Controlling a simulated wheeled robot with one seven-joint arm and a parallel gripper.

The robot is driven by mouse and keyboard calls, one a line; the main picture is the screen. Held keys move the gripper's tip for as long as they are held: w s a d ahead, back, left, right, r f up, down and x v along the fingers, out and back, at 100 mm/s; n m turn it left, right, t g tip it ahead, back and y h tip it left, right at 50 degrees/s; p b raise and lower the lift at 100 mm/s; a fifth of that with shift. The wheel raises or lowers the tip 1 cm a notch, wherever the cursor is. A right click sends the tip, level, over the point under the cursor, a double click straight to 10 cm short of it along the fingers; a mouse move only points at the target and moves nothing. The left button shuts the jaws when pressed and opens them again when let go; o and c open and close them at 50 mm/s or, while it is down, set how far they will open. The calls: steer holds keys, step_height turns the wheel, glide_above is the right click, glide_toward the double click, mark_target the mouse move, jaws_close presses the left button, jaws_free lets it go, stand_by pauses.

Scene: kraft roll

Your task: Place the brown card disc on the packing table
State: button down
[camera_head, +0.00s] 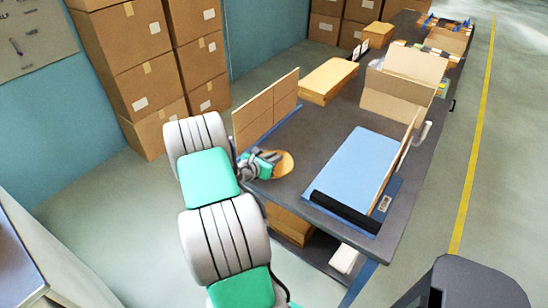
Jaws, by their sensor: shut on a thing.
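The brown card disc (285,163) shows at the near left end of the packing table (305,152). My gripper (266,164) is shut on the disc at its left side. The disc looks tilted, and its left part is hidden behind my gripper. I cannot tell whether the disc touches the tabletop or is held just above it. My arm reaches in from the bottom of the view to the table's left edge.
A blue mat (352,163) with a black roller (345,211) at its near end lies right of the disc. An upright brown board (266,108) stands behind my gripper. A cardboard box (328,79) stands further back. Dark tabletop between disc and mat is clear.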

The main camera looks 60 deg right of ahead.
steer(key=c, duration=1.8)
jaws_free()
steer(key=shift+f, duration=0.15)
steer(key=shift+c, duration=0.2)
steer(key=o, duration=0.4)
steer(key=shift+o, duration=0.2)
